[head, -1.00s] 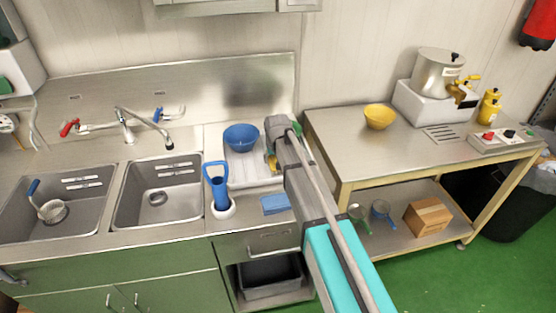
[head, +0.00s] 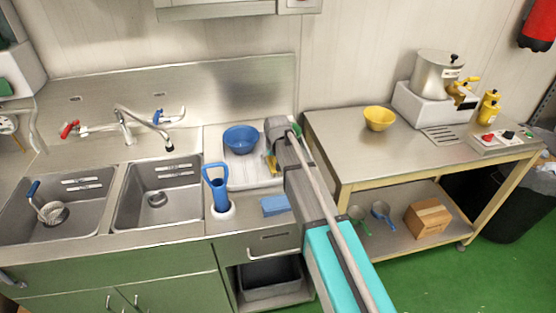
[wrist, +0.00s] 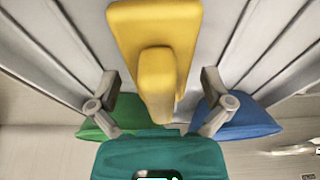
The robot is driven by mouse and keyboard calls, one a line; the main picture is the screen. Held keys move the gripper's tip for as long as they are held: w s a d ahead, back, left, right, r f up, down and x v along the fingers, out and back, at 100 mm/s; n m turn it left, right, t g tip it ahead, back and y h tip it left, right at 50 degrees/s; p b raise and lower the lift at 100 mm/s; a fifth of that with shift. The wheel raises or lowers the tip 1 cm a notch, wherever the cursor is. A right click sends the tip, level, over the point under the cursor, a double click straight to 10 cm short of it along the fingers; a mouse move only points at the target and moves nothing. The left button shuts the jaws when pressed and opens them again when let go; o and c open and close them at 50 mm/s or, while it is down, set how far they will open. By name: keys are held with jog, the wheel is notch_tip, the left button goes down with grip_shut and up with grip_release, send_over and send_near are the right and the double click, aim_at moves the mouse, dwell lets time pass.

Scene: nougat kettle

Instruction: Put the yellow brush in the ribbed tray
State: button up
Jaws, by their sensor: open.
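The yellow brush (wrist: 155,45) shows large in the wrist view, its handle between the fingers of my gripper (wrist: 160,108). The fingers are apart, with a gap on each side of the handle. Behind the brush are the pale ridges of the ribbed tray (wrist: 62,42). In the head view the tray (head: 238,178) lies on the counter right of the sinks. A small yellow part of the brush (head: 270,163) shows over its right side, below my wrist. My arm hides the tray's right edge. I cannot tell exactly how the brush touches the tray.
The steel table (head: 350,150) at right holds a yellow bowl (head: 379,118).

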jog(key=shift+p+v, duration=5.5)
jog(key=shift+v, duration=0.4)
jog(key=shift+d, duration=0.15)
jog(key=shift+s+d, duration=0.25)
jog(key=shift+d, duration=0.05)
jog(key=s+d+m+g, duration=0.3)
jog(key=s+d, duration=1.9)
jog(key=shift+s+d+f+h, duration=0.35)
jog(key=shift+h, duration=0.05)
